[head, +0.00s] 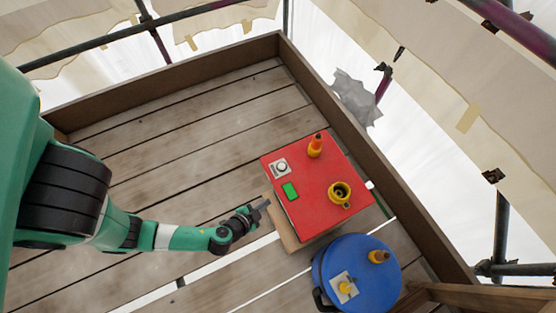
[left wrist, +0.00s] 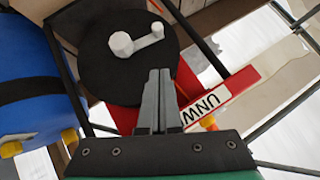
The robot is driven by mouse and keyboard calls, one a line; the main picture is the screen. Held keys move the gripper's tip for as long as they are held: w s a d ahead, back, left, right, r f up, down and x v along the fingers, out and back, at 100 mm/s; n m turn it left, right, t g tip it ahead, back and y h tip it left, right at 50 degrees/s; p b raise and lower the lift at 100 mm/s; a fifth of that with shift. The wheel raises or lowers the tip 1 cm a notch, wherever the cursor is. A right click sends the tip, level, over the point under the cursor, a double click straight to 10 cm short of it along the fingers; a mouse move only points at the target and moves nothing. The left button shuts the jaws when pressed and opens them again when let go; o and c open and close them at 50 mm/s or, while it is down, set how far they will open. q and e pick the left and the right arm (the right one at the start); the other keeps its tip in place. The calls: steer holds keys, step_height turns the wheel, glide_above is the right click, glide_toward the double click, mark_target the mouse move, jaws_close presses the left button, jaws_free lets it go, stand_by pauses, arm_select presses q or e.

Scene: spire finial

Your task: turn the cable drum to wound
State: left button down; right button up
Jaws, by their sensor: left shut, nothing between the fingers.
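In the left wrist view a black disc (left wrist: 105,75) carries a pale crank with a hexagonal hub (left wrist: 121,44) and a small end knob (left wrist: 157,30), its arm pointing right. I take this to be the cable drum's face. A red strip with a white label (left wrist: 222,98) beside it reads "UNW", the rest hidden by my fingers. The red box (head: 325,205) stands on the deck in the head view; its near side is hidden there. My left gripper (head: 264,205) is shut and empty beside the box's left edge. Its fingers (left wrist: 158,75) overlap the disc's lower edge in the wrist view; contact is unclear.
A blue round unit (head: 370,295) with a yellow knob (head: 345,288) stands beside the red box.

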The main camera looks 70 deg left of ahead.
arm_select(q)
steer(key=s+f+b+x, duration=0.1)
steer(key=b+x, duration=0.5)
steer(key=x, duration=0.7)
steer(key=shift+s+f, duration=0.4)
steer(key=shift+s, duration=0.1)
steer(key=shift+a, duration=0.15)
